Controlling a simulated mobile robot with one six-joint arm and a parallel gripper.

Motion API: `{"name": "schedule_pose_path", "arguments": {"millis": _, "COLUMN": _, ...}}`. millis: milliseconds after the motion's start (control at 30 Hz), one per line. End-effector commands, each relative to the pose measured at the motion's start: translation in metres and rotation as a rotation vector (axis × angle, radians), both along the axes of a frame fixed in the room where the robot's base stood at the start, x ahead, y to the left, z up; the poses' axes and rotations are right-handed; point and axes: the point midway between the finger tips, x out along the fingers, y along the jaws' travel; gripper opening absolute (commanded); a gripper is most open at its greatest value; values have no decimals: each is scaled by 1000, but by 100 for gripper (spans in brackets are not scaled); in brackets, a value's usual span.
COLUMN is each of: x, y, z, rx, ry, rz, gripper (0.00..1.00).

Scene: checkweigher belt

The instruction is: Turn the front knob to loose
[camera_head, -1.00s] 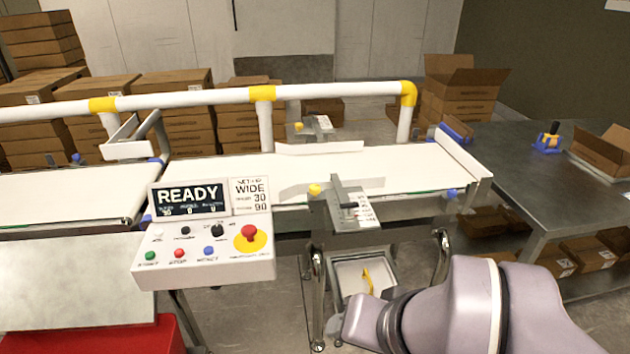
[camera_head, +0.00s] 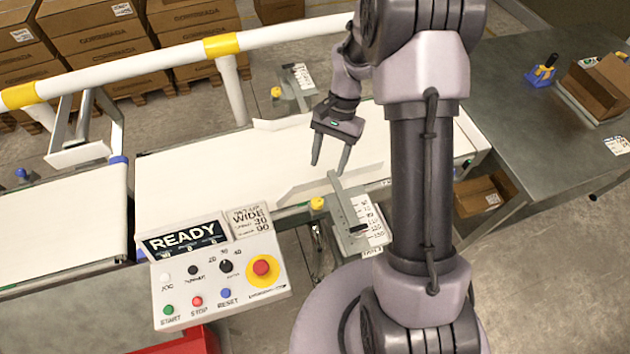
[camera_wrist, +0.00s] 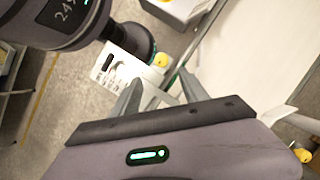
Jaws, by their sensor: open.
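The front knob (camera_head: 317,204) is a small yellow knob at the near edge of the white belt, on the inner end of the front guide bracket (camera_head: 352,228) with its printed scale. The front knob also shows in the wrist view (camera_wrist: 160,60), just beyond the fingertips. My gripper (camera_head: 329,168) is open and empty, pointing down above the belt, behind the front knob and apart from it. In the wrist view its two fingers (camera_wrist: 158,78) are spread. Whether the knob is tight or loose cannot be told.
A second yellow knob (camera_head: 276,92) sits on the rear bracket. The control box (camera_head: 220,280) with a red emergency button stands at front left, its display reading READY. A white rail (camera_head: 150,64) runs behind the belt. A steel table (camera_head: 520,130) stands at right.

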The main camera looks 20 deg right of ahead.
Motion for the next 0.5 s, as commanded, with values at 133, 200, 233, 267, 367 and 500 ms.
{"name": "schedule_pose_path", "arguments": {"millis": 133, "x": -13, "y": 13, "z": -46, "rx": 0, "ry": 3, "rz": 3, "gripper": 52}}
{"name": "schedule_pose_path", "arguments": {"millis": 200, "x": -19, "y": 18, "z": -64, "rx": 0, "ry": 4, "rz": 2, "gripper": 52}}
{"name": "schedule_pose_path", "arguments": {"millis": 233, "x": -21, "y": 21, "z": -71, "rx": 1, "ry": 2, "rz": 0, "gripper": 52}}
{"name": "schedule_pose_path", "arguments": {"millis": 267, "x": -23, "y": 23, "z": -78, "rx": 0, "ry": 2, "rz": 2, "gripper": 52}}
{"name": "schedule_pose_path", "arguments": {"millis": 367, "x": -28, "y": 28, "z": -96, "rx": 0, "ry": 0, "rz": 2, "gripper": 52}}
{"name": "schedule_pose_path", "arguments": {"millis": 500, "x": -32, "y": 33, "z": -110, "rx": 0, "ry": 0, "rz": 1, "gripper": 52}}
